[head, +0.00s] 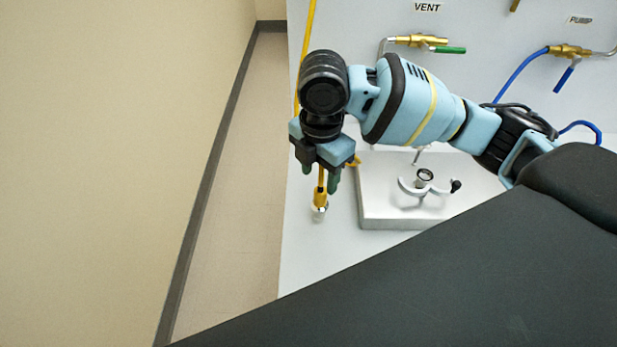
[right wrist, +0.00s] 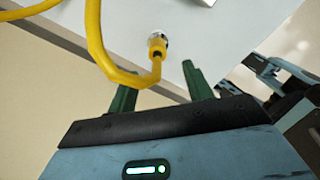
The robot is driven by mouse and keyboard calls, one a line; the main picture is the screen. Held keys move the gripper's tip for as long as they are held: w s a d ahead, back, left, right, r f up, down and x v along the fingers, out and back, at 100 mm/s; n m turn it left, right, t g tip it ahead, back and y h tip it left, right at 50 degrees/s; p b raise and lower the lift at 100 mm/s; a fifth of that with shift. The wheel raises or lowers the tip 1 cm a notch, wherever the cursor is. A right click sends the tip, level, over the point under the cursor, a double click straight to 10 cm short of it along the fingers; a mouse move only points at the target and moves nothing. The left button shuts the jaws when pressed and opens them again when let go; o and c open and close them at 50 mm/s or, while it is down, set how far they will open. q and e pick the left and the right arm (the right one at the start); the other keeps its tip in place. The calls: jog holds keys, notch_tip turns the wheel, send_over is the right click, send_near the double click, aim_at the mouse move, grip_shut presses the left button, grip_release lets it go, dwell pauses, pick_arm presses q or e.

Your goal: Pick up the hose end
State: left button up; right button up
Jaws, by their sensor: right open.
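The yellow hose (head: 309,30) comes down at the left edge of the pale panel in the head view, partly hidden behind my right arm. My left gripper is not in view.
A white block (head: 388,206) with a small clamp-like fitting (head: 424,182) stands right of the hose end. Brass valves labelled VENT (head: 413,41) and PUMP (head: 570,51) sit on the panel behind, with a blue hose (head: 519,73). Floor (head: 235,220) is clear at left.

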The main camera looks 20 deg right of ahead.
aim_at(321, 190)
jog(key=shift+w, duration=0.5)
jog(key=shift+s+f, duration=0.25)
jog(key=shift+s, duration=0.1)
jog(key=shift+s+f, duration=0.1)
jog(key=shift+f, duration=0.75)
jog(key=shift+d+f, duration=0.1)
jog(key=shift+f, duration=0.35)
jog(key=shift+d+f, duration=0.15)
jog(key=shift+f, duration=1)
jog(key=shift+d+f, duration=0.1)
jog(key=shift+f, duration=1.05)
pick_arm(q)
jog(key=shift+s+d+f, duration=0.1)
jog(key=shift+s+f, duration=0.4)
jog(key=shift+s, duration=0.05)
pick_arm(e)
jog(key=shift+c, duration=0.3)
